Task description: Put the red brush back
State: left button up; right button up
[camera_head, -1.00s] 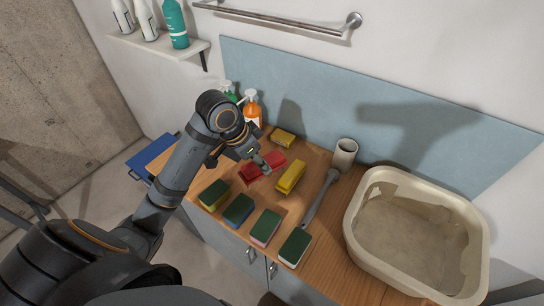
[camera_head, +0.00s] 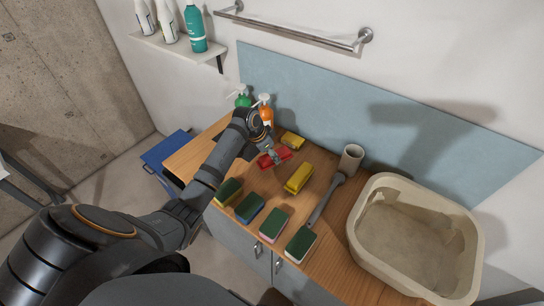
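The red brush (camera_head: 279,158) is at the back of the wooden counter (camera_head: 204,148), between a long yellow brush (camera_head: 299,178) and the spray bottles. My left gripper (camera_head: 269,152) is over it, with its fingers on the brush's upper side. The fingers appear closed on it, though the wrist hides part of the grip and of the brush. I cannot tell whether the brush touches the counter. My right gripper is not in view.
Several sponges (camera_head: 273,224) line the front edge. A small yellow sponge (camera_head: 292,141) lies behind the brush, near green (camera_head: 243,101) and orange (camera_head: 266,114) spray bottles.

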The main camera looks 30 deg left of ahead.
pick_arm(q)
jog(key=shift+f, duration=0.9)
jog(key=shift+s, duration=0.1)
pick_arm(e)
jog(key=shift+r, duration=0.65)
pick_arm(q)
jog(key=shift+f, duration=0.1)
jog(key=o, duration=1.2)
jog(key=shift+f, duration=0.1)
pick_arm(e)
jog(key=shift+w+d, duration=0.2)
pick_arm(q)
jog(key=shift+r, duration=0.2)
jog(key=shift+s+a+r, duration=0.1)
jog(key=shift+a+r, duration=0.05)
jog(key=shift+r, duration=0.2)
jog(key=b+v, duration=0.1)
jog(key=v, duration=1)
jog(key=shift+r+b, duration=0.1)
jog(key=shift+b, duration=0.2)
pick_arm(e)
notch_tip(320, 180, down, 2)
